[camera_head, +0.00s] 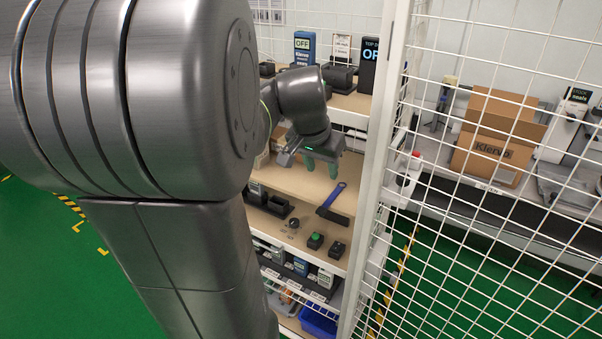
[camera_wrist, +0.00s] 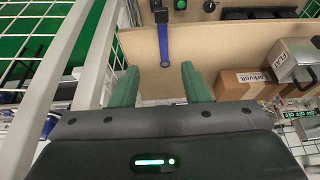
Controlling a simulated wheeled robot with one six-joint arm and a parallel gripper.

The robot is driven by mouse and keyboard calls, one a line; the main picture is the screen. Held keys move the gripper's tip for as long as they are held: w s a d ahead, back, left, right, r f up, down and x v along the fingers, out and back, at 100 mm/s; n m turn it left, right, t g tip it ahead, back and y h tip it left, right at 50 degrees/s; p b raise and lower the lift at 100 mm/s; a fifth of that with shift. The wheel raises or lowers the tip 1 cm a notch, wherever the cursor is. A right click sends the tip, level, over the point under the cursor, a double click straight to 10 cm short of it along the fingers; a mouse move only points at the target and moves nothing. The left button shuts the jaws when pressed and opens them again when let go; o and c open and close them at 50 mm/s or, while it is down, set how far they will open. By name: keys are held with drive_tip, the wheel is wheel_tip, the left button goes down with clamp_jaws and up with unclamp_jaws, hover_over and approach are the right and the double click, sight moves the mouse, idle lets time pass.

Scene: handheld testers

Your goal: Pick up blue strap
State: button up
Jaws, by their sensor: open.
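The blue strap (camera_head: 334,194) lies on the wooden shelf board (camera_head: 290,183), its lower end against a dark black piece near the shelf's front edge. In the wrist view the blue strap (camera_wrist: 164,46) runs down from a black piece at the top and ends in a rounded tip with a small hole. My gripper (camera_head: 321,168) is above the shelf, beyond the strap in the head view. In the wrist view my gripper (camera_wrist: 160,72) has its two green fingers apart, with the strap's tip just ahead of the gap between them. Nothing is between the fingers.
A white post (camera_head: 378,150) and wire mesh stand close at the right of the shelf. A cardboard box (camera_wrist: 246,84) and a grey case (camera_wrist: 291,61) sit to the right in the wrist view. Black trays (camera_head: 268,200) and a green-button box (camera_head: 315,240) are lower down.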

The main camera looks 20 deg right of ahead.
approach(327, 203)
drive_tip(key=shift+w+d+f, duration=0.25)
drive_tip(key=shift+d+f, duration=0.45)
drive_tip(key=shift+f, duration=0.2)
drive_tip(key=shift+a+p+x, duration=0.15)
drive_tip(key=shift+a+x, duration=0.05)
drive_tip(key=shift+x, duration=1.1)
drive_tip(key=shift+a+p+x, duration=0.15)
drive_tip(key=shift+a+x, duration=0.05)
drive_tip(key=shift+x, duration=1.1)
drive_tip(key=shift+f, duration=0.1)
clamp_jaws()
